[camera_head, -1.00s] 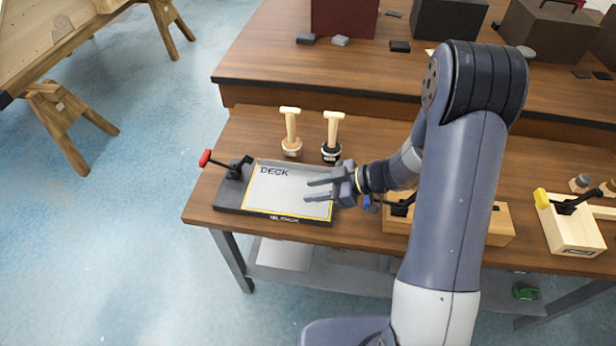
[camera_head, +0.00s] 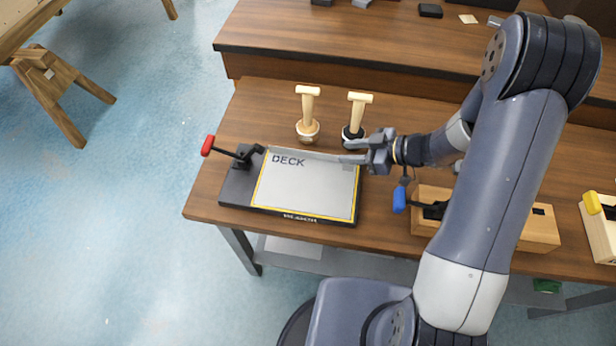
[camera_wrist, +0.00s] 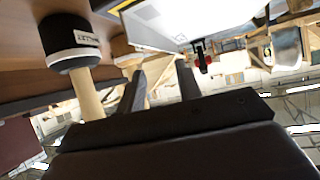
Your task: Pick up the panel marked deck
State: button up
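The panel marked DECK (camera_head: 305,185) is a light grey plate with a yellow border. It lies in a dark tray-like fixture (camera_head: 235,188) on the wooden table. A red-handled toggle clamp (camera_head: 240,155) stands at the fixture's left end. My gripper (camera_head: 335,156) is at the panel's far right edge, its fingers pointing left. In the wrist view its two fingers (camera_wrist: 160,70) are apart with nothing seen between them. A pale surface, apparently the panel (camera_wrist: 190,20), shows above the fingertips there. I cannot tell if the fingers touch the panel.
Two wooden-handled stamp-like tools (camera_head: 307,115) (camera_head: 355,118) stand just behind the panel, the right one close to my gripper. A wooden block with a blue-handled clamp (camera_head: 540,228) is to the right. A raised wooden shelf (camera_head: 400,65) runs behind. The table's left end is clear.

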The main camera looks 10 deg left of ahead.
aim_at(318, 154)
jog(key=x, duration=0.5)
jog(key=p+x, duration=0.1)
jog(key=x, duration=0.1)
jog(key=shift+s+a+r, duration=0.1)
jog(key=shift+s+a, duration=0.1)
jog(key=shift+s, duration=0.1)
jog(key=shift+w+a+f, duration=0.15)
jog(key=shift+a+f, duration=0.1)
jog(key=shift+a, duration=0.15)
jog(key=shift+c, duration=0.5)
grip_shut()
